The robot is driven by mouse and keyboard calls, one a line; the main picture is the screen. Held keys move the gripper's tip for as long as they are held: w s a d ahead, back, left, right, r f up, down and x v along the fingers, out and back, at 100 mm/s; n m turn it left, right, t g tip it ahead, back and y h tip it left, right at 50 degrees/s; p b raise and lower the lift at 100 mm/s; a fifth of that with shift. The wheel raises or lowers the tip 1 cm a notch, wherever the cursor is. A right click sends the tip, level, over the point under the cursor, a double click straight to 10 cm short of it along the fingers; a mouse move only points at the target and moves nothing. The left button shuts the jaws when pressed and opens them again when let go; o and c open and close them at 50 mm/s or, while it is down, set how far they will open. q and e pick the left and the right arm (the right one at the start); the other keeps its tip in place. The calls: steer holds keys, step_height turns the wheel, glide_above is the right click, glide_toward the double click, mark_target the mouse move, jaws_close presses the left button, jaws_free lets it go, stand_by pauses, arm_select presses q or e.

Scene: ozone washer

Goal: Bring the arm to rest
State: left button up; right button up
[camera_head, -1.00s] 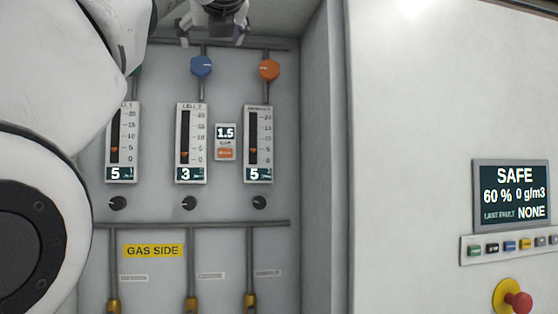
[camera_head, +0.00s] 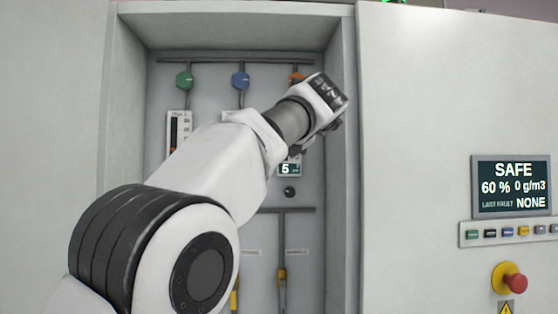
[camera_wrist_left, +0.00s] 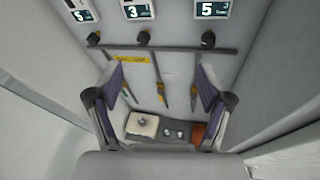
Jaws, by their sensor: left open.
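My left arm (camera_head: 215,165) reaches in from the left across the front of the recessed cabinet, with its wrist (camera_head: 325,98) at the recess's right side. In the head view the wrist hides most of the gripper. In the left wrist view my left gripper (camera_wrist_left: 162,82) is open, its two fingers wide apart with nothing between them but the view of the panel behind. My right gripper is in neither view.
The recess holds a green knob (camera_head: 184,81), a blue knob (camera_head: 240,81) and a partly hidden orange knob (camera_head: 295,78). A white box (camera_wrist_left: 142,124) lies low in the recess. A SAFE display (camera_head: 512,187) and red emergency button (camera_head: 516,284) are on the right.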

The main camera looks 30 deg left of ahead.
arm_select(q)
steer(key=f, duration=0.1)
steer(key=w+f, duration=0.1)
steer(key=shift+w+a+f, duration=0.1)
steer(key=shift+a+f, duration=0.1)
steer(key=shift+f, duration=0.1)
steer(key=shift+r, duration=0.1)
